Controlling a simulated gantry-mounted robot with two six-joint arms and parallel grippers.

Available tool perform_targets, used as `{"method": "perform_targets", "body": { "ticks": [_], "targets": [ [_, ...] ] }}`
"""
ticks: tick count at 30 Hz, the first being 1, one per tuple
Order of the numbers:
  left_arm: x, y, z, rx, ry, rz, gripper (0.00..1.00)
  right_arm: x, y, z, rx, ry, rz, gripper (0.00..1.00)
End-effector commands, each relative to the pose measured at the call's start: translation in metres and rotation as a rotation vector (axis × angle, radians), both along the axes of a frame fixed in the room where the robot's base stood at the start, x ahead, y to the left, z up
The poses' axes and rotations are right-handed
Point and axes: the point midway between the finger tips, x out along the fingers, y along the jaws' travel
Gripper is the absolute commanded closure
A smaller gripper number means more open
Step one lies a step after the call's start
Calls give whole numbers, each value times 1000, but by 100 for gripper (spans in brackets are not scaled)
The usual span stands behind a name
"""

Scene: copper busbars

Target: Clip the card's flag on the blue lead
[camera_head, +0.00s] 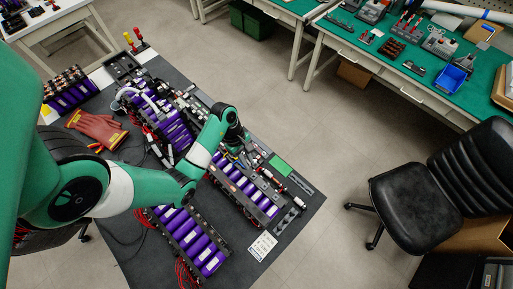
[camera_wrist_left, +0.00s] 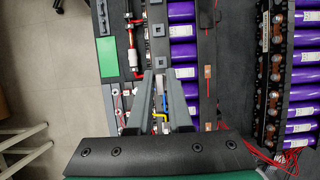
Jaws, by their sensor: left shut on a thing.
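My left gripper (camera_head: 240,151) is low over the parts between the battery modules on the bench. In the left wrist view its two grey fingers (camera_wrist_left: 160,78) reach forward and narrow towards their tips. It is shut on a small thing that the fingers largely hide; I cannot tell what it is. A small yellow piece (camera_wrist_left: 159,116) and a bit of blue lead (camera_wrist_left: 166,128) show between the fingers, near the gripper body. I cannot make out a flag for certain. A white printed card (camera_head: 262,246) lies near the bench's front edge. My right gripper is out of view.
Purple-celled battery modules (camera_head: 242,197) flank the gripper, and another module (camera_head: 190,240) stands nearer the front. A green plate (camera_head: 281,166) lies on the right side. Red leads (camera_wrist_left: 285,160) loop beside a module. Gloves (camera_head: 97,129) lie at the left. A black chair (camera_head: 440,180) stands apart.

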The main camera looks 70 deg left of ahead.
Motion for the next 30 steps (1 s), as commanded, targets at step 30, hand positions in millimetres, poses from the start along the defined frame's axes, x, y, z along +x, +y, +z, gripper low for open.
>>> {"method": "perform_targets", "body": {
  "ticks": [30],
  "targets": [
    [-23, 40, -49, 0, 0, -1, 100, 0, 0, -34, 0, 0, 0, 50]
  ]
}}
